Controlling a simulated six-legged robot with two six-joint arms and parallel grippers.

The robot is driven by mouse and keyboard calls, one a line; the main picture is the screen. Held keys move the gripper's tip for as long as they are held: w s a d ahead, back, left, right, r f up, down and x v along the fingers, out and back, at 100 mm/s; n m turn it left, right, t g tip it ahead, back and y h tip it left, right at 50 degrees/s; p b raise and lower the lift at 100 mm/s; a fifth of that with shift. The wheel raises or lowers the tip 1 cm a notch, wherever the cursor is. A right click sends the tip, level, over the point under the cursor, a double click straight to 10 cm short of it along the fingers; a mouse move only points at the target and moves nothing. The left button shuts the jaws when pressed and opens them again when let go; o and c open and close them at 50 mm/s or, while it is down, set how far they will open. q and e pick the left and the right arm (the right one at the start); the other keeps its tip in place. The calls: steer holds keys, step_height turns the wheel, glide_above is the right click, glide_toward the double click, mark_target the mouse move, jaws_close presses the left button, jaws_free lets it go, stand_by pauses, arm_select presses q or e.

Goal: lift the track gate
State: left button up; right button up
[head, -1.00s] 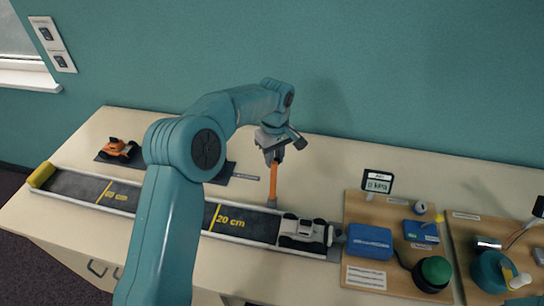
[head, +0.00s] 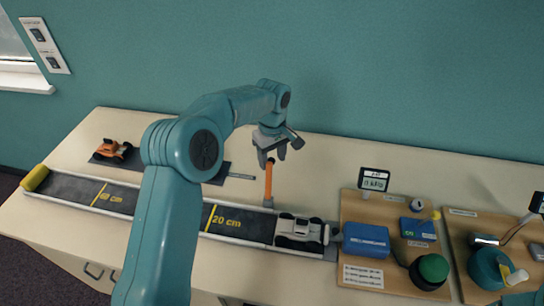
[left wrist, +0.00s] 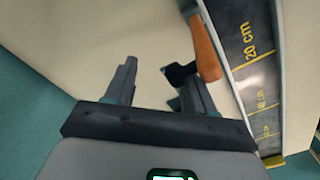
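The track gate's orange arm (head: 268,182) stands about upright on a small grey base at the far edge of the dark track (head: 258,227). The orange arm also shows in the left wrist view (left wrist: 206,48), with a black piece at its end. My left gripper (head: 272,155) is just above the top of the orange arm, its fingers apart and nothing between them. In the left wrist view my left gripper (left wrist: 160,90) is open, and the orange arm lies beyond the right finger. My right gripper is not in view.
A white toy car (head: 301,231) sits on the track at its right end. An orange toy car (head: 112,148) sits on a dark mat at the back left. Boards with a blue box (head: 366,240), a green dome (head: 432,268) and a small display (head: 374,179) lie at the right.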

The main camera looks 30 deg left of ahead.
arm_select(q)
steer(key=shift+w, duration=0.2)
steer(key=shift+s, duration=0.1)
stand_by(0.4)
step_height(320, 180, up, 16)
steer(key=p, duration=0.1)
steer(key=shift+r, duration=0.15)
stand_by(0.4)
steer(key=shift+s, duration=0.1)
